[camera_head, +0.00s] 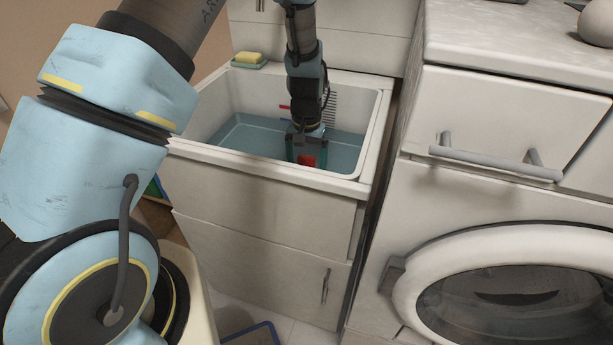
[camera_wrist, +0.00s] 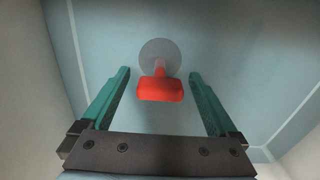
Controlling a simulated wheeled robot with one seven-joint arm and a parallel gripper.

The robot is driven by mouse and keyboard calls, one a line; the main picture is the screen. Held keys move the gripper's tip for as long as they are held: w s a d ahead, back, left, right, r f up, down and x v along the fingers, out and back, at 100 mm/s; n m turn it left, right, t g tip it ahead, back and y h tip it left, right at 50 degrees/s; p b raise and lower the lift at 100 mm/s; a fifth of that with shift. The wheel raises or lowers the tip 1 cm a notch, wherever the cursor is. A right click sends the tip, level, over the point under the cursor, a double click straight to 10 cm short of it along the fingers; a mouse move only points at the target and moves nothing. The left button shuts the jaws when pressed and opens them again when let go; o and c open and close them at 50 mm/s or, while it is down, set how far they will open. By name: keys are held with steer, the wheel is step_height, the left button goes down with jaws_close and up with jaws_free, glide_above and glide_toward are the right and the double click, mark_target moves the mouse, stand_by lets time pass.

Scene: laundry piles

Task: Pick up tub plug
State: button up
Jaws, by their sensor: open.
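The tub plug has a red T-shaped handle (camera_wrist: 160,89) on a round grey disc (camera_wrist: 160,52). In the wrist view it lies at the bottom of the blue-lined tub. My gripper (camera_wrist: 160,78) is open, with its two teal fingers on either side of the red handle and not touching it. In the head view my gripper (camera_head: 306,160) points down inside the tub, and the red handle (camera_head: 306,160) shows between its fingers. The plug's disc is hidden in the head view.
The white tub rim (camera_head: 270,165) and walls surround my gripper closely. A yellow sponge (camera_head: 249,57) on a green dish sits at the rim's back left corner. A white counter (camera_head: 500,40) and washing machine (camera_head: 500,290) stand to the right.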

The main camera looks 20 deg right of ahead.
steer(key=shift+f, duration=0.25)
steer(key=shift+c, duration=0.3)
jaws_close()
stand_by(0.4)
